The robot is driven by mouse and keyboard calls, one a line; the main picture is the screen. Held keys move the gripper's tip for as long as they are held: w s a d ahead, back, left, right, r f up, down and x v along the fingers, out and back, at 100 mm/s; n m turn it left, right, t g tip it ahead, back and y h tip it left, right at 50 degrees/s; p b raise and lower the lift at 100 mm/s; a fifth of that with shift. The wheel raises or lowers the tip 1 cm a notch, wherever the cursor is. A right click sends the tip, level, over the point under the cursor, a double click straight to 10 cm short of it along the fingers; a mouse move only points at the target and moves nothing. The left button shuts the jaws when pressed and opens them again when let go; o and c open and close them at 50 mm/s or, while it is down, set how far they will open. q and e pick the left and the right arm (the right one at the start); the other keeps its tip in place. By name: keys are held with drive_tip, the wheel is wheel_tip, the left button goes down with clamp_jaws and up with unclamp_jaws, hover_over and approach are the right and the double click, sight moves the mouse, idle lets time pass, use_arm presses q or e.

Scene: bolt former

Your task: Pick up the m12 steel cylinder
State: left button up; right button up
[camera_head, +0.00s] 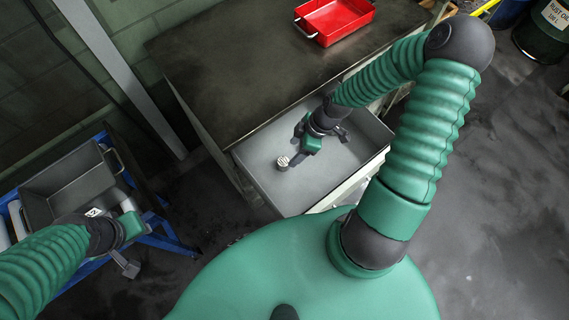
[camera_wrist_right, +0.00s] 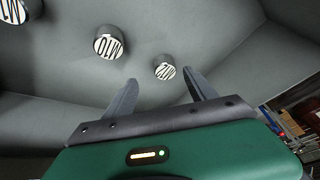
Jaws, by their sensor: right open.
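In the right wrist view, a small dark cylinder with a white printed end (camera_wrist_right: 165,71) lies just beyond and between my right fingertips; its label looks like M12, but it is small. Another cylinder, labelled M10 (camera_wrist_right: 108,46), sits to its left. A third (camera_wrist_right: 12,10) is cut off at the top left corner. My right gripper (camera_wrist_right: 162,80) is open and empty. In the head view my right gripper (camera_head: 318,156) is inside the open grey drawer (camera_head: 262,152), and one cylinder (camera_head: 283,162) shows beside it. The others are hidden there. My left gripper (camera_head: 131,247) is at the lower left, its jaw gap unclear.
The drawer walls surround my right gripper. The dark cabinet top (camera_head: 240,75) lies above the drawer, with a red tray (camera_head: 335,18) at its back. A grey bin (camera_head: 70,172) on a blue stand is at the left. Barrels (camera_head: 541,40) stand at the top right.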

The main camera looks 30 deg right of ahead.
sight(285, 161)
drive_tip(key=shift+a+f, duration=0.45)
drive_tip(key=x, duration=0.2)
drive_tip(key=a+b+x, duration=0.1)
drive_tip(key=x, duration=0.2)
drive_tip(key=shift+r, duration=0.25)
drive_tip(key=shift+w+d+f, duration=0.15)
drive_tip(key=shift+f, duration=0.05)
drive_tip(key=shift+d, duration=0.25)
drive_tip(key=shift+c, duration=0.2)
drive_tip(key=shift+a+r, duration=0.1)
drive_tip(key=shift+a, duration=0.2)
drive_tip(key=c, duration=1)
clamp_jaws()
drive_tip(key=shift+d, duration=0.1)
